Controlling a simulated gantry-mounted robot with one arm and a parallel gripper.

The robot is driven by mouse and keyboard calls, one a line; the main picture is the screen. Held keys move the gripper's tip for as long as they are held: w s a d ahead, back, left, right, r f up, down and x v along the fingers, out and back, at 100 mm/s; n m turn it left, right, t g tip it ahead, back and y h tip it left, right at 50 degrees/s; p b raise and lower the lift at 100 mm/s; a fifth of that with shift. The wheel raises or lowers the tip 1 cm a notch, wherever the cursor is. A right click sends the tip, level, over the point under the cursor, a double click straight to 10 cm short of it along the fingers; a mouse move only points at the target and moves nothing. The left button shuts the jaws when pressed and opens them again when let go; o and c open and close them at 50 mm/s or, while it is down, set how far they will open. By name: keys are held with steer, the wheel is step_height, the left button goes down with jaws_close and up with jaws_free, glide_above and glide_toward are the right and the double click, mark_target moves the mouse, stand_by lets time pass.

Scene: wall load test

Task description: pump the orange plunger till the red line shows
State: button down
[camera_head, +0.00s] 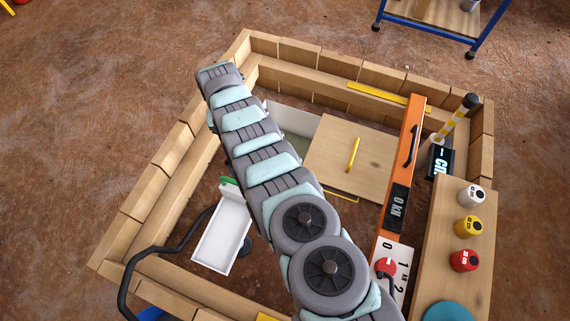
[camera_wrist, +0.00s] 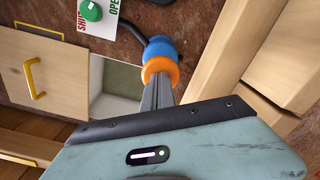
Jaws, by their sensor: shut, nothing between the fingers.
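In the wrist view, my gripper (camera_wrist: 157,80) is shut, its narrow grey fingers together with nothing between them. The fingertips overlap an orange ring-shaped part (camera_wrist: 161,67), which looks like the plunger. A rounded blue part (camera_wrist: 160,47) shows just beyond it. I cannot tell whether the fingertips touch the orange part. No red line is visible on it. In the head view, my arm crosses the middle of the scene, and I cannot make out the gripper or plunger there.
A wooden panel (camera_head: 329,165) with a yellow handle lies beside my arm. A white tray (camera_head: 222,235) and black hose (camera_head: 165,250) are left of it. An orange beam (camera_head: 397,190) with a "0 kN" display stands right. Timber walls (camera_head: 150,187) surround the area. The wrist view shows a green knob (camera_wrist: 91,10).

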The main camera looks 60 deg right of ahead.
steer(key=shift+f+b, duration=0.7)
steer(key=shift+f, duration=0.35)
steer(key=shift+f+b, duration=0.8)
steer(key=shift+f, duration=0.05)
steer(key=shift+r, duration=0.2)
step_height(320, 180, up, 6)
steer(key=p, duration=0.6)
steer(key=shift+r+p, duration=0.2)
steer(key=shift+p, duration=0.2)
step_height(320, 180, up, 6)
steer(key=p, duration=0.5)
steer(key=shift+p, duration=0.35)
